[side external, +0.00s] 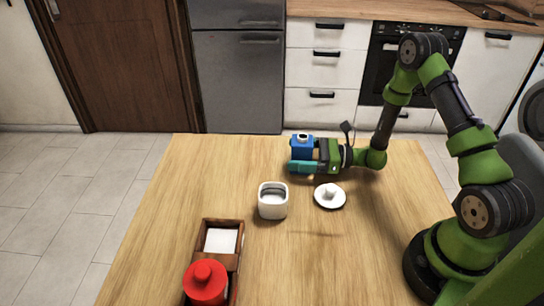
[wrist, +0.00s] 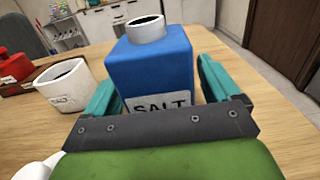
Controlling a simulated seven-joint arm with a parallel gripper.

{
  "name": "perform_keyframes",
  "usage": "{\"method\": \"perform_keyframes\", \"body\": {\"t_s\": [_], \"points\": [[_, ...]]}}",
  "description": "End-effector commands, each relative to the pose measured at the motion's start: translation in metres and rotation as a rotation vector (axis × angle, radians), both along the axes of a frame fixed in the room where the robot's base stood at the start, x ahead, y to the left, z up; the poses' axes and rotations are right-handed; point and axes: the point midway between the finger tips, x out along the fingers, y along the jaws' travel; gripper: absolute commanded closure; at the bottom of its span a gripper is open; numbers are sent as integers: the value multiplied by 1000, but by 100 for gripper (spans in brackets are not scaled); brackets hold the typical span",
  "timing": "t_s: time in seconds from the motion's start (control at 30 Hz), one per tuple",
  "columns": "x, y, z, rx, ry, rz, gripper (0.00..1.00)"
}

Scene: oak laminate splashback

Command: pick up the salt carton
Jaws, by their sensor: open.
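The salt carton (wrist: 150,68) is a blue box with a round pale spout on top and a white label reading SALT. It stands upright on the wooden table, and in the side external view the carton (side external: 302,147) is near the far edge. My gripper (side external: 298,168) is low over the table at the carton. In the wrist view the teal fingers of my gripper (wrist: 155,85) are open, one on each side of the carton. I cannot tell whether either finger touches it. The lower part of the carton is hidden behind the gripper.
A white open jar (side external: 273,205) stands left of my gripper, with its white knobbed lid (side external: 330,196) on the table nearby. A wooden tray (side external: 233,262) at the front left holds a red container (side external: 205,284) and a white item. The table's right middle is clear.

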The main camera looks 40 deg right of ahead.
Motion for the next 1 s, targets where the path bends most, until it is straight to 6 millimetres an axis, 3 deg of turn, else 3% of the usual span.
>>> {"method": "perform_keyframes", "body": {"t_s": [0.1, 0.4, 0.87, 1.0], "points": [[11, 11, 0, -1, -1, 4, 11], [15, 14, 0, -1, 1, 0, 11], [15, 14, 0, -1, 1, 0, 80], [15, 14, 1, 0, -1, -1, 82]]}}
